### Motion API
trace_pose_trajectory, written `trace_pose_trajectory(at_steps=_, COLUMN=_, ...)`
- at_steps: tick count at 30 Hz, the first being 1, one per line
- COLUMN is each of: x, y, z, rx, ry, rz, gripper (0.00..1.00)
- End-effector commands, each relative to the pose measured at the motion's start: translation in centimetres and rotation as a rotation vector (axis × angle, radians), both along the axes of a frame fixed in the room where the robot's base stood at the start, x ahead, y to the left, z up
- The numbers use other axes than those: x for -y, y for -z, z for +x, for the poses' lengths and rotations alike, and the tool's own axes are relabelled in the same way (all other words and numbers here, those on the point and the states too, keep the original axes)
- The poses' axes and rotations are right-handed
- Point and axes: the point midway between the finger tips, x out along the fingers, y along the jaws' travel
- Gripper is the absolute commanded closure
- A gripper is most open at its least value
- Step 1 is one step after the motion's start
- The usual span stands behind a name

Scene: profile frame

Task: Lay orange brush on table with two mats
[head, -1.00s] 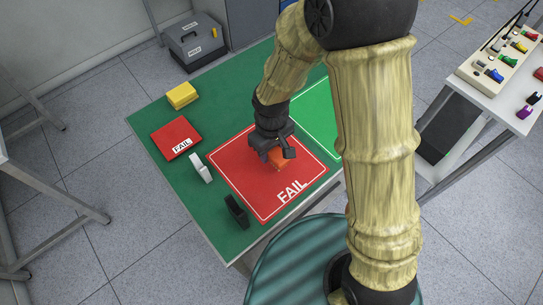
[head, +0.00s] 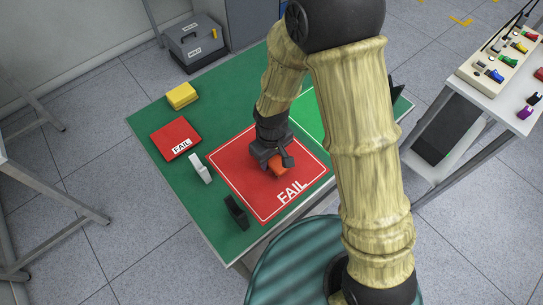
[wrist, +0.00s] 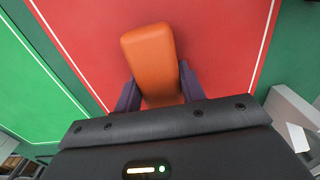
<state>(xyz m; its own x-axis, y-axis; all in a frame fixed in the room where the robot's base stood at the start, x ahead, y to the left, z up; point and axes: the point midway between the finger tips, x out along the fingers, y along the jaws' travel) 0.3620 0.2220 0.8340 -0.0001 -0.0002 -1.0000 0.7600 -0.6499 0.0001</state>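The orange brush (head: 278,173) is at my gripper (head: 274,164), over the red FAIL mat (head: 240,190). In the wrist view the brush (wrist: 150,60) sits between the two dark fingers of my gripper (wrist: 160,92), which close on its sides. It is at or just above the mat; I cannot tell if it touches. The red mat (wrist: 220,40) also fills the middle of the wrist view. The green mat (head: 308,118) lies beside it on the dark green table (head: 150,115), partly hidden by my arm.
A yellow block (head: 181,95), a red FAIL box (head: 176,138), a white object (head: 200,168) and a black object (head: 236,211) stand along the table's left side. A white table (head: 500,95) with coloured items is at the right. A grey toolbox (head: 192,42) stands behind.

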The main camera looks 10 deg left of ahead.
Motion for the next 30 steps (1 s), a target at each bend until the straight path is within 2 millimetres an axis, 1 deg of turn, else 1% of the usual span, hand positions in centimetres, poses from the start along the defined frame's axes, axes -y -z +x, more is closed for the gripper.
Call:
trace_pose_trajectory(at_steps=1, x=0.0, y=0.0, z=0.0, rx=0.000, ry=0.000, rz=0.000, gripper=0.53)
trace_pose_trajectory(at_steps=3, x=0.0, y=0.0, z=0.0, rx=0.000, ry=0.000, rz=0.000, gripper=0.39)
trace_pose_trajectory(at_steps=12, x=0.0, y=-0.1, z=0.0, rx=0.000, ry=0.000, rz=0.000, gripper=0.39)
trace_pose_trajectory(at_steps=17, x=0.0, y=-1.0, z=0.1, rx=0.001, ry=0.001, rz=0.002, gripper=0.39)
trace_pose_trajectory(at_steps=20, x=0.0, y=-2.3, z=0.1, rx=0.003, ry=0.002, rz=0.002, gripper=0.39)
trace_pose_trajectory(at_steps=23, x=-0.1, y=-4.2, z=0.1, rx=0.005, ry=0.002, rz=0.004, gripper=0.39)
trace_pose_trajectory(at_steps=30, x=0.0, y=-9.0, z=0.1, rx=0.005, ry=0.001, rz=0.004, gripper=0.39)
